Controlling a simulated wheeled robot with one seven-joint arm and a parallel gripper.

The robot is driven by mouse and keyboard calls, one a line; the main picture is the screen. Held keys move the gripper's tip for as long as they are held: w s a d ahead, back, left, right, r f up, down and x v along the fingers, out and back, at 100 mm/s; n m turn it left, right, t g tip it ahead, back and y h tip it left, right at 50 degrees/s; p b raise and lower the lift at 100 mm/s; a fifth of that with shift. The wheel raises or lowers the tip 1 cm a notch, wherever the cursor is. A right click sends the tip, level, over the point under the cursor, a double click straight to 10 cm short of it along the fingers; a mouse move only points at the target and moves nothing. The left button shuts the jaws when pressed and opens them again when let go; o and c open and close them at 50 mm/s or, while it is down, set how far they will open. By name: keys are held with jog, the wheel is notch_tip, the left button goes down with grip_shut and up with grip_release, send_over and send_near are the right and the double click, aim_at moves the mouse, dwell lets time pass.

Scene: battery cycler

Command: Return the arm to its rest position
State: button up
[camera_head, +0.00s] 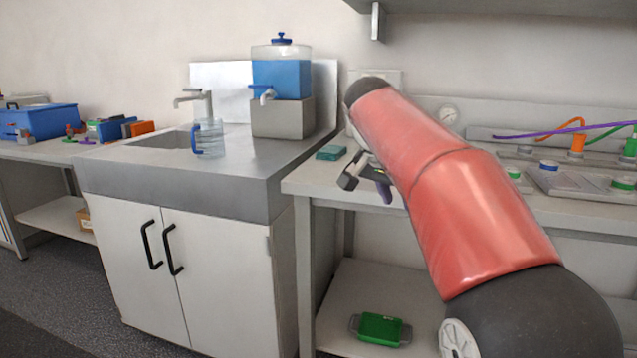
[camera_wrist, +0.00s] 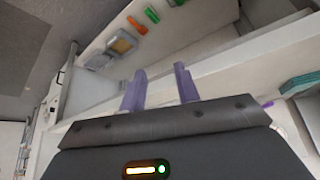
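My arm, with a red shell, reaches up from the lower right of the head view and bends down at its far end. My gripper (camera_head: 384,191) hangs near the front edge of the right-hand bench, partly hidden behind the arm. In the wrist view my gripper (camera_wrist: 160,88) shows two purple fingers standing apart with nothing between them. Its dark body fills the bottom of that view.
The bench (camera_head: 317,183) bears a teal pad (camera_head: 331,152) beside my gripper. A sink cabinet (camera_head: 213,262) stands left, with a clear pitcher (camera_head: 210,138) and a blue-filled dispenser (camera_head: 282,80). A green box (camera_head: 381,328) lies on the lower shelf. A shelf overhangs above.

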jog(key=s+f+n+y, duration=0.1)
jog(key=s+f+n, duration=0.2)
jog(key=s+f, duration=0.3)
jog(key=s+f+n+y, duration=0.1)
jog(key=s+f, duration=0.5)
jog(key=s, duration=0.7)
jog(key=s+f+n+t+y, duration=0.1)
jog(key=s+f+n+y, duration=0.1)
jog(key=s+f+n, duration=0.2)
jog(key=s+f, duration=0.3)
jog(key=s, duration=0.3)
jog(key=shift+s+d+n, duration=0.2)
jog(key=shift+d+n, duration=0.1)
jog(key=shift+d, duration=0.1)
jog(key=shift+c, duration=0.4)
